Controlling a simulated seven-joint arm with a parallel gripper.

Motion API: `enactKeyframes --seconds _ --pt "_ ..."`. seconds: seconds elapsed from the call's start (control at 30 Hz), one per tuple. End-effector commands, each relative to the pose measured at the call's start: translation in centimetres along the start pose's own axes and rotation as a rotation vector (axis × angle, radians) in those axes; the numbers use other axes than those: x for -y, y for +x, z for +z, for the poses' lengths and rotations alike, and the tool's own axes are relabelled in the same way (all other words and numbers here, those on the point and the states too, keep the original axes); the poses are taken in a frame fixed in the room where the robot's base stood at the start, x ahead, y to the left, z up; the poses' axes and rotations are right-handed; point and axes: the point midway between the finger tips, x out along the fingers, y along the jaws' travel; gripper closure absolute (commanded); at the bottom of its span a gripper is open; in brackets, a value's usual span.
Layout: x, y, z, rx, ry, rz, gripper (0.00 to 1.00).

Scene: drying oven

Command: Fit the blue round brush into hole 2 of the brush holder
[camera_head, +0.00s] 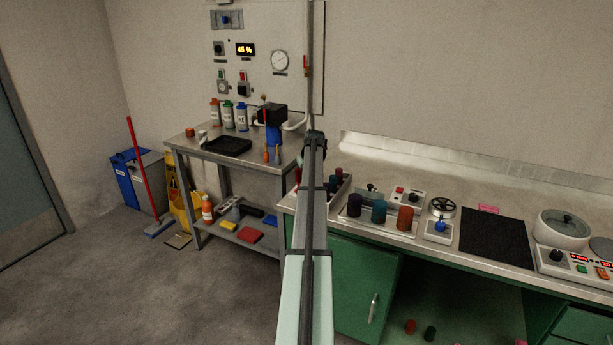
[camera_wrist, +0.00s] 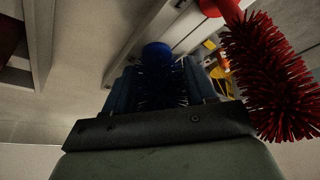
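In the wrist view the blue round brush (camera_wrist: 158,82), with dark blue bristles and a bright blue round end, lies between the two fingers of my gripper (camera_wrist: 159,68). The fingers flank its bristles closely; I cannot tell whether they press on them. A red brush (camera_wrist: 268,75) stands close beside my gripper on the right. In the head view my arm rises through the middle and hides the gripper and the brush. A metal tray-like holder (camera_head: 352,223) on the counter carries a dark, a blue and a red-brown cylinder; I cannot make out hole numbers.
A smaller tray with dark red pieces (camera_head: 340,181) sits just right of my arm. A steel table (camera_head: 190,145) with bottles stands at the left.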

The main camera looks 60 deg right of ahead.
Motion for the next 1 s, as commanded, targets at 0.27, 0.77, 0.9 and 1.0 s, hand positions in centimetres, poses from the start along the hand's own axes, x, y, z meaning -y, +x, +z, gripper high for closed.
enactKeyframes --seconds 0.27,0.77,0.9,1.0 --pt "0.0 0.0 0.0 0.001 0.000 0.000 0.37" --pt "0.0 -6.3 0.1 -0.002 0.000 0.001 0.37" --pt "0.0 -9.0 0.0 -0.002 0.000 0.001 0.37" --pt "0.0 -10.7 0.0 -0.001 0.000 0.000 0.37"
